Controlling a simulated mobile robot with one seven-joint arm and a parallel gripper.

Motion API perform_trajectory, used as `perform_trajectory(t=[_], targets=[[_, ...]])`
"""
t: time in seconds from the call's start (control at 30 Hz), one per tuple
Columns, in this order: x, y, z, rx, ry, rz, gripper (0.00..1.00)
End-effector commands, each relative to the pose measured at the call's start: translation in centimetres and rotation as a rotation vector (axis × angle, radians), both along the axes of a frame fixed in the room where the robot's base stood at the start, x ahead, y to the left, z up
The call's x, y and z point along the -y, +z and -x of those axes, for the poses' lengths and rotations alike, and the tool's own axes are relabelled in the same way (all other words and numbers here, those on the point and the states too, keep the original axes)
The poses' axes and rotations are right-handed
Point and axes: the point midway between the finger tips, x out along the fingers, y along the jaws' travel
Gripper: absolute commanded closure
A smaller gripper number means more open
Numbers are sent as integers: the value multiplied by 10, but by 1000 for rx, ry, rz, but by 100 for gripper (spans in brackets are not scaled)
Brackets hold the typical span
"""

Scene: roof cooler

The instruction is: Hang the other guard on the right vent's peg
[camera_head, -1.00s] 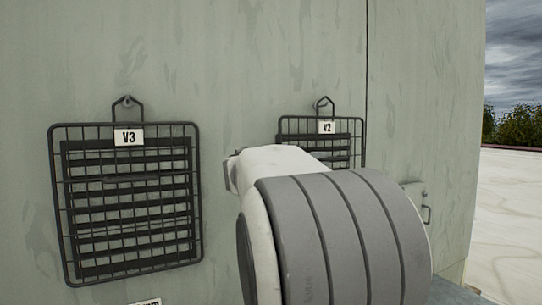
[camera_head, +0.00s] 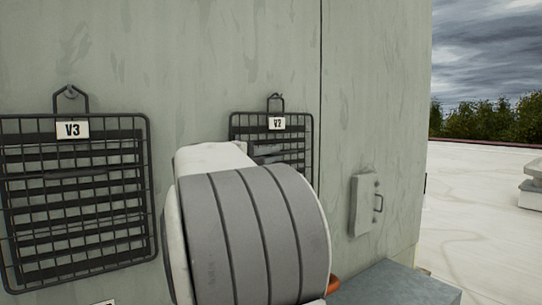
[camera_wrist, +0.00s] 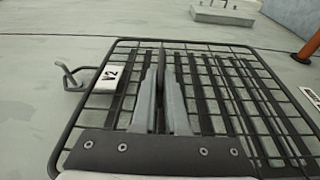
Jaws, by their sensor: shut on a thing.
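The guard labelled V2 (camera_head: 301,128) is upright against the wall at the right vent. Its top loop (camera_head: 268,105) is around the peg (camera_head: 275,97) in the head view. In the wrist view the V2 guard (camera_wrist: 238,60) spans the middle, with the hooked peg (camera_wrist: 70,75) at its loop on the left. My gripper (camera_wrist: 160,62) is shut on the guard's wires. My arm hides the guard's lower part in the head view. The other guard, V3 (camera_head: 148,190), hangs by its loop on the left peg (camera_head: 71,93).
A small box with a handle (camera_head: 362,205) is on the wall right of V2. A grey surface (camera_head: 395,285) lies below it. An orange bar (camera_wrist: 309,45) shows at the right in the wrist view. Open white roof (camera_head: 480,220) stretches right.

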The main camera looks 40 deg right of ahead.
Motion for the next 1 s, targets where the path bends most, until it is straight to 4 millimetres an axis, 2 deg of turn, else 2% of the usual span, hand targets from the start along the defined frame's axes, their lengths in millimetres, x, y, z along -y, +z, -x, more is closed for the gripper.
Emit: perform_trajectory(t=[0.17, 0.2, 0.37, 0.4, 0.77, 0.87, 1.0], targets=[[0, 2, 1, 2, 0, 3, 100], [0, 2, 1, 2, 0, 3, 85], [0, 2, 1, 2, 0, 2, 56], [0, 1, 0, 2, 0, 2, 54], [-6, -1, 0, 0, 1, -2, 54], [-19, -2, 2, 1, 4, -1, 54], [-49, -2, 6, 2, 6, -1, 54]])
